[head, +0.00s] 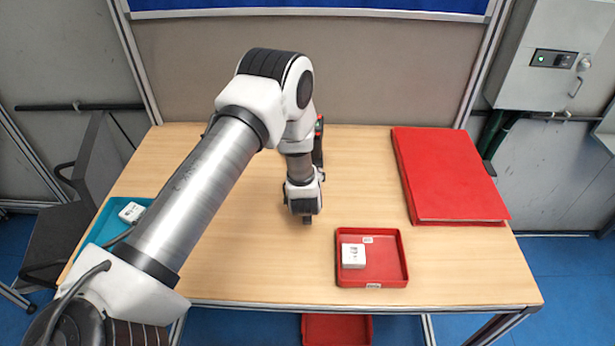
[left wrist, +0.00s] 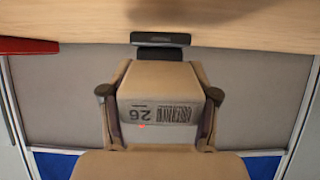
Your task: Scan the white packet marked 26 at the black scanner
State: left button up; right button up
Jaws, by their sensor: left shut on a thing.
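My left gripper (left wrist: 160,93) is shut on the packet marked 26 (left wrist: 150,73), with one finger on each side of it. In the left wrist view the packet looks tan in the shade. Its label with the number 26 and a barcode faces the camera, upside down in the picture, with a small red spot at its lower edge. The black scanner (head: 318,150) stands partly hidden behind my left arm in the head view; a dark part of it (left wrist: 160,40) shows just beyond the packet. My right gripper is not in view.
A red tray (head: 398,276) holding a white packet (head: 353,255) lies at the table's front. A teal tray (head: 92,238) with a white item (head: 131,213) is at the left. A large red box (head: 447,175) lies at the right. The table between is clear.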

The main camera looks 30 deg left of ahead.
pick_arm(q)
jog(key=shift+s+r, duration=0.1)
jog(key=shift+r, duration=0.1)
jog(key=shift+a+f, duration=0.1)
jog(key=shift+f, duration=0.1)
jog(key=shift+r, duration=0.1)
jog(key=w+r+p+v, duration=0.1)
jog(key=p+v, duration=0.6)
jog(key=v, duration=0.9)
jog(key=shift+a+r, duration=0.2)
jog(key=shift+r, duration=0.6)
jog(key=shift+a, duration=0.15)
jog(key=shift+f, duration=0.1)
